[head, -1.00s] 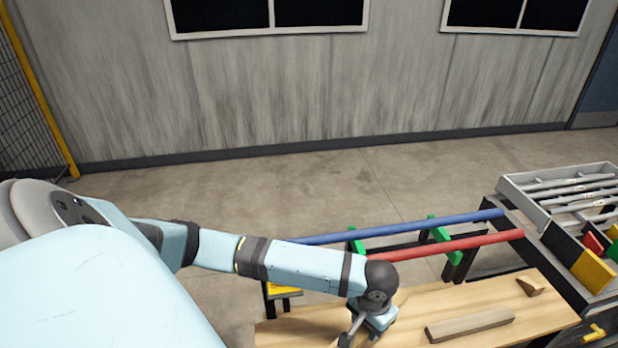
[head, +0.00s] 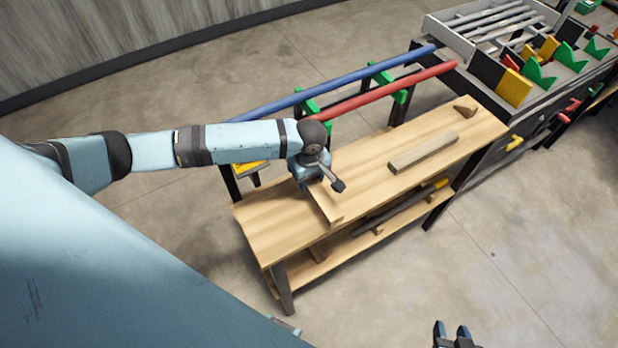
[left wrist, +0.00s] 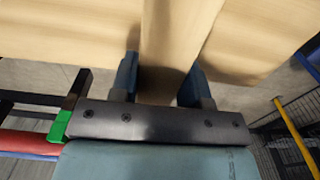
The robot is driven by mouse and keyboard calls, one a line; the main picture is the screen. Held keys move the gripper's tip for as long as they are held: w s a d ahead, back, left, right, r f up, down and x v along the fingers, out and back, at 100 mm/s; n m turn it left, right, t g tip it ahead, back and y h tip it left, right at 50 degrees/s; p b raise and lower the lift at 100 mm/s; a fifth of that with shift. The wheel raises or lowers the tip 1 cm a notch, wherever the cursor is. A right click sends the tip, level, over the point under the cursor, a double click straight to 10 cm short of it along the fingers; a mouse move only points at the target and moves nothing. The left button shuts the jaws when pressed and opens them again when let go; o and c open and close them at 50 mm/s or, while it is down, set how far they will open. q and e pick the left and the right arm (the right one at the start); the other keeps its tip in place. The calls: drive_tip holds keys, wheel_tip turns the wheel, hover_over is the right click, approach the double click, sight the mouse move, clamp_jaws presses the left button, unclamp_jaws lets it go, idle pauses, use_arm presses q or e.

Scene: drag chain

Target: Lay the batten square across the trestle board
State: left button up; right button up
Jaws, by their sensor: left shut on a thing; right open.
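The trestle board (head: 370,175) is a long pale wooden top on dark legs. My left gripper (head: 314,186) is over its near-left part, shut on a pale wooden batten (head: 328,207). The batten runs across the board's width, its end at the board's front edge. I cannot tell if it rests on the board or is just above it. In the left wrist view the batten (left wrist: 172,40) lies between the two blue fingers of the gripper (left wrist: 160,80). My right gripper (head: 451,330) is open and empty at the bottom edge of the head view, off the board.
A greyish wooden bar (head: 423,152) and a small wedge (head: 466,106) lie on the board's right half. A dark bar with a yellow end (head: 400,208) lies on the lower shelf. Blue (head: 345,83) and red (head: 385,92) pipes run behind. A tool bench (head: 515,85) stands right.

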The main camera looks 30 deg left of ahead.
sight(309, 187)
use_arm(q)
drive_tip(key=shift+r+p, duration=0.25)
drive_tip(key=shift+p, duration=0.65)
drive_tip(key=shift+f+b, duration=0.45)
drive_tip(key=shift+f, duration=2.05)
drive_tip(key=o, duration=1.1)
drive_tip(key=shift+r, duration=0.1)
wheel_tip(309, 187, up, 14)
drive_tip(key=shift+f, duration=0.2)
